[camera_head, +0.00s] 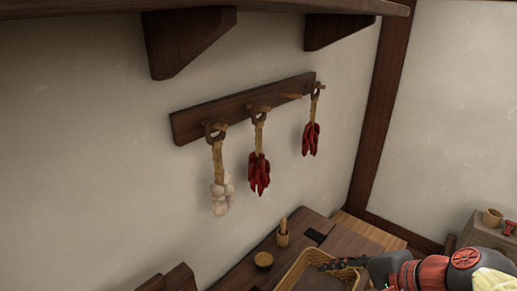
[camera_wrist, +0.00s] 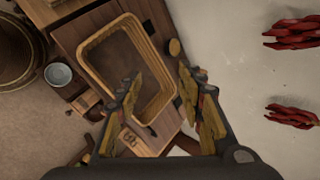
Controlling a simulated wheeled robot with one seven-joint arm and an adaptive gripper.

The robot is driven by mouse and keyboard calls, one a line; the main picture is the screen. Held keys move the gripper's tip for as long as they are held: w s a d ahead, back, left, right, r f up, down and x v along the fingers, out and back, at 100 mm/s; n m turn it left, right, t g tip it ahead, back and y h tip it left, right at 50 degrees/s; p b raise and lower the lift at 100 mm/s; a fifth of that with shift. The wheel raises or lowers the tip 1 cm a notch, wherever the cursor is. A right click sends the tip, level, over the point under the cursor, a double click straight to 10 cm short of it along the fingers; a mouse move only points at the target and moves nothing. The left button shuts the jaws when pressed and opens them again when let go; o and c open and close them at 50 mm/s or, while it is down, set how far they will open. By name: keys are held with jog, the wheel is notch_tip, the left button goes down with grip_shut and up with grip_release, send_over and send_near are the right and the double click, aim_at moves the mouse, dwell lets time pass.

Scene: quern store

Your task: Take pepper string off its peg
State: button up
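A dark wooden peg rail (camera_head: 240,108) is fixed to the wall. A red pepper string (camera_head: 259,172) hangs by its loop from a peg in the middle. A second red pepper string (camera_head: 311,138) hangs from the far right peg. A garlic string (camera_head: 220,190) hangs at the left. My gripper (camera_head: 335,266) is low at the lower right, apart from the strings. In the wrist view my gripper (camera_wrist: 163,82) is open and empty, with red peppers (camera_wrist: 292,33) and more peppers (camera_wrist: 292,116) at the right edge.
A wicker basket (camera_wrist: 88,62) stands on the wooden table below my gripper. A wooden shelf with brackets (camera_head: 183,40) juts out above the rail.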

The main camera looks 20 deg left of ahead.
jog(key=w+a+r+m+y+p, duration=0.4)
jog(key=w+a+r+m+p, duration=0.45)
jog(key=a+r, duration=0.5)
jog(key=m+y+p, duration=0.3)
jog(key=m+p, duration=0.1)
jog(key=p, duration=0.3)
send_near(262, 143)
jog(key=a+f, duration=0.2)
jog(key=a, duration=0.1)
jog(key=x, duration=0.3)
jog(key=shift+w+r, duration=0.1)
jog(key=shift+r, duration=0.1)
jog(key=shift+w+a+p, duration=0.3)
jog(key=shift+a+p, duration=0.05)
jog(key=shift+a, duration=0.2)
jog(key=x, duration=0.2)
jog(key=p+x, duration=0.1)
jog(key=x, duration=0.1)
jog(key=shift+w+r, duration=0.2)
jog(key=shift+w, duration=0.05)
jog(key=shift+d, duration=0.2)
jog(key=shift+c, duration=0.5)
grip_shut()
